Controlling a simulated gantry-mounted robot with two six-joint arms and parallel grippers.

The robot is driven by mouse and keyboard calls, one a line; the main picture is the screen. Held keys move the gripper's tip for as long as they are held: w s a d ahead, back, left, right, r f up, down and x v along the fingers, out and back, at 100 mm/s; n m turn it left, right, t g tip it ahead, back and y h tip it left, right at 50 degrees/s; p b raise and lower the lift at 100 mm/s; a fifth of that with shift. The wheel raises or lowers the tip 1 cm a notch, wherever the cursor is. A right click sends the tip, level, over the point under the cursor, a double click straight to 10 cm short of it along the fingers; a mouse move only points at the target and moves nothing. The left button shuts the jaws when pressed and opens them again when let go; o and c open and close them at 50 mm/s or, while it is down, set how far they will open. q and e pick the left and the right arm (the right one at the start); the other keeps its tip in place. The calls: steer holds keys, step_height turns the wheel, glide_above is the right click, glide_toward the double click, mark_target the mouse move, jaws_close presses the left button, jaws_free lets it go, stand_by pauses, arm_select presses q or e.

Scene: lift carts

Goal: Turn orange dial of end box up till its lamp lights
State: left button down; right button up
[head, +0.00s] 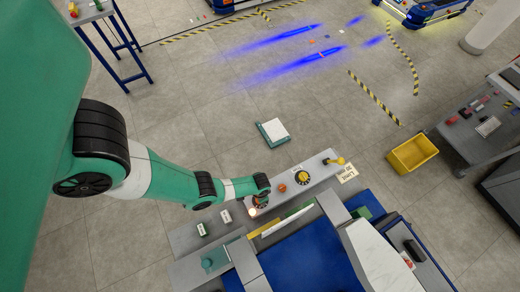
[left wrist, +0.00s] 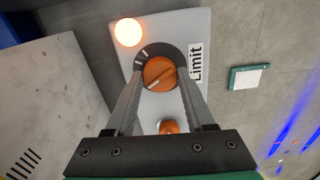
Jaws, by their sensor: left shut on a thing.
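The orange dial (left wrist: 160,73) sits on the grey end box (left wrist: 188,22), beside a label reading "Limit". Its pale pointer line runs diagonally. My left gripper (left wrist: 160,82) is shut on the dial, with one finger on each side of it. The round lamp (left wrist: 128,32) on the same box glows bright orange-white; its glow also shows in the head view (head: 252,212). In the head view my left gripper (head: 260,203) comes down over the box from the left and mostly hides the dial. My right gripper is not in view.
An orange knob (head: 282,188), a black-and-yellow dial (head: 302,177) and a yellow lever (head: 340,161) stand further along the panel. A blue and grey machine (head: 310,250) lies close in front. A teal-edged pad (head: 272,132) and a yellow bin (head: 413,152) are on open floor.

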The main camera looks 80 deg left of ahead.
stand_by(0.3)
arm_select(q)
steer(key=shift+c, duration=1.3)
jaws_free()
step_height(320, 180, up, 12)
steer(key=p, duration=1.1)
steer(key=shift+f+p, duration=0.2)
steer(key=shift+p, duration=0.1)
